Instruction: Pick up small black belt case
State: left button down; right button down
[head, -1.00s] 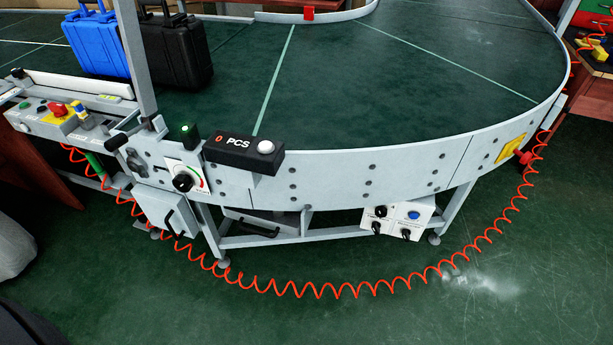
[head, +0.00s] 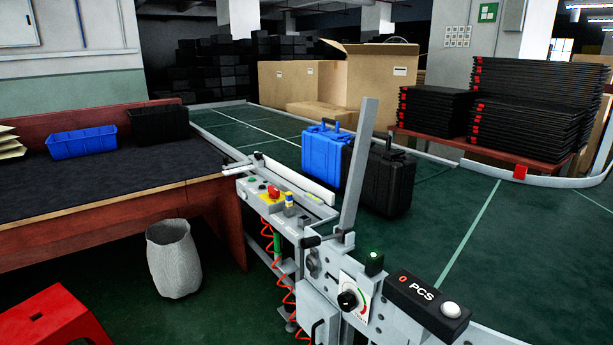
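A small black case (head: 391,182) with a top handle stands upright on the green conveyor belt (head: 445,195), in the middle of the head view. A grey upright post of the conveyor frame passes in front of its left part. A blue case (head: 321,160) of similar shape stands just behind and to the left of it. Neither of my grippers shows in the head view.
The control panel (head: 285,205) and PCS counter box (head: 427,306) line the conveyor's near edge. A dark-topped table (head: 100,185) with blue and black bins stands left. A grey waste bin (head: 174,258) and red stool (head: 50,325) stand on the floor. Cardboard boxes (head: 375,80) stand behind.

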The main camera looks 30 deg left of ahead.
aim_at(388, 186)
jog(key=u, duration=5.45)
jog(key=k+l+u, duration=0.2)
jog(key=l+u, duration=0.25)
jog(key=k+l+u, duration=0.6)
jog(key=l+u, duration=0.25)
jog(key=k+l+u, duration=0.1)
jog(key=k+u, duration=1.05)
jog(key=u, duration=0.15)
jog(key=k+j+u, duration=0.2)
jog(key=k+u, duration=0.2)
jog(key=i, duration=0.05)
